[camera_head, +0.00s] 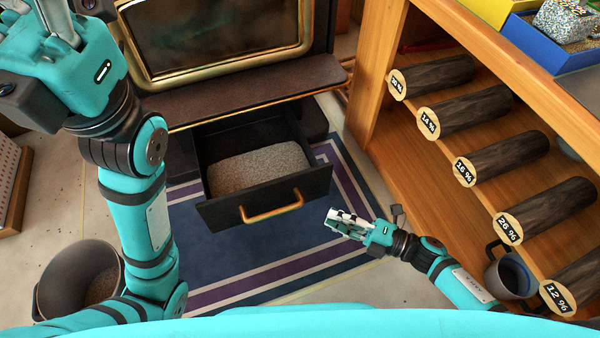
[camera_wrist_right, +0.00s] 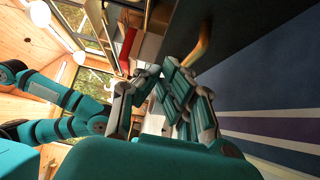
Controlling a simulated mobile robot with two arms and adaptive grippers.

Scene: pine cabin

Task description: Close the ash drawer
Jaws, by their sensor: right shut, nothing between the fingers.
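The ash drawer (camera_head: 305,186) is pulled out from under the dark stove (camera_head: 230,95), with grey ash (camera_head: 260,166) inside. Its brass handle (camera_head: 271,207) is on the front panel. My right gripper (camera_head: 333,218) is shut and empty, low over the rug, just right of and in front of the drawer's front. In the right wrist view the drawer's dark front (camera_wrist_right: 250,30) and brass handle (camera_wrist_right: 203,35) are beyond my fingers (camera_wrist_right: 165,80). My left gripper (camera_head: 50,15) is raised at the top left, cut by the frame edge; its jaw state is unclear.
A blue and purple rug (camera_head: 225,255) lies under the drawer. A wooden shelf (camera_head: 440,185) with several labelled logs (camera_head: 480,115) stands close on the right, with a dark mug (camera_head: 508,277) at its lower end. A bucket (camera_head: 60,285) stands at the lower left.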

